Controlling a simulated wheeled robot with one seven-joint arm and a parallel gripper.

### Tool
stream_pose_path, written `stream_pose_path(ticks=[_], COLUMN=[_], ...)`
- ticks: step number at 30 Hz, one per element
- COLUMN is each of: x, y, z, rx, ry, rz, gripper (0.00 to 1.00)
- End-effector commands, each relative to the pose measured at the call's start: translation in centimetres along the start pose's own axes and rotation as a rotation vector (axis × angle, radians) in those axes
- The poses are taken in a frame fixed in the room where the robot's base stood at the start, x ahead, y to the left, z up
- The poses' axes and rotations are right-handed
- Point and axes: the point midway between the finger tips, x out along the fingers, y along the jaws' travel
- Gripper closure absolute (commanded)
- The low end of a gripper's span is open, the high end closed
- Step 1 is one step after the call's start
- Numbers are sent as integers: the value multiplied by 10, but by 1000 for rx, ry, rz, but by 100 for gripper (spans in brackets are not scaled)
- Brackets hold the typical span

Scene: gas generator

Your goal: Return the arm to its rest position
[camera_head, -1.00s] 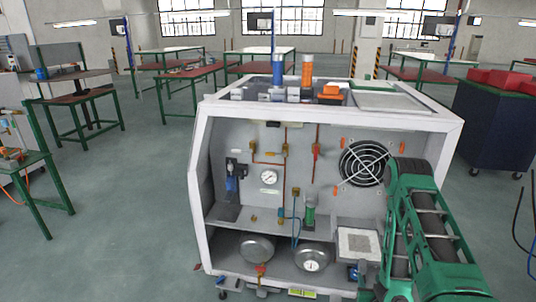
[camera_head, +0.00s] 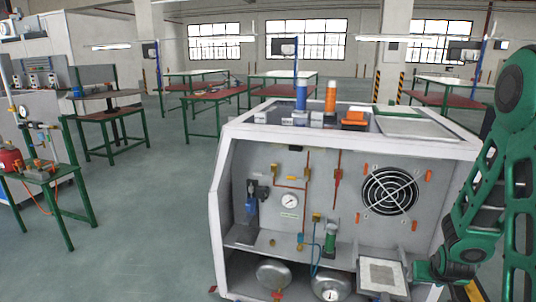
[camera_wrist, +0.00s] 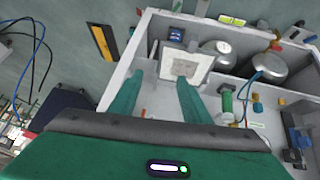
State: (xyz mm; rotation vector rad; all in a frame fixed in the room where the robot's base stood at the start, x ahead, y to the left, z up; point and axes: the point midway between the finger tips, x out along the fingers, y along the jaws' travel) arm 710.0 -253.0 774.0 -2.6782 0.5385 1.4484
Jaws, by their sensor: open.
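My arm (camera_head: 485,195) is green and stands folded at the right side in the head view, in front of the right edge of the gas generator (camera_head: 226,220). In the wrist view my gripper (camera_wrist: 158,86) shows two green fingers spread apart with nothing between them. Beyond the fingertips is a pale square block (camera_wrist: 188,66) in the generator's lower bay. The same block (camera_head: 384,274) shows in the head view beside my arm's lower end. The fingertips are not clear in the head view.
The generator's open front holds a fan (camera_head: 389,191), a round gauge (camera_head: 290,201) and round metal vessels (camera_head: 273,274). A blue cylinder (camera_head: 301,97) and an orange one (camera_head: 331,96) stand on top. A green-legged table (camera_head: 45,178) is at left. The floor (camera_head: 150,215) between is clear.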

Motion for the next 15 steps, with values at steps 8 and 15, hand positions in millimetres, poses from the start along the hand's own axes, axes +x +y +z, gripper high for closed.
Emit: stream_pose_path(ticks=[8, 15], x=[-83, -160], y=[25, 40], z=[10, 37], rx=[53, 114], ry=[-153, -295], rz=[27, 29], gripper=[56, 56])
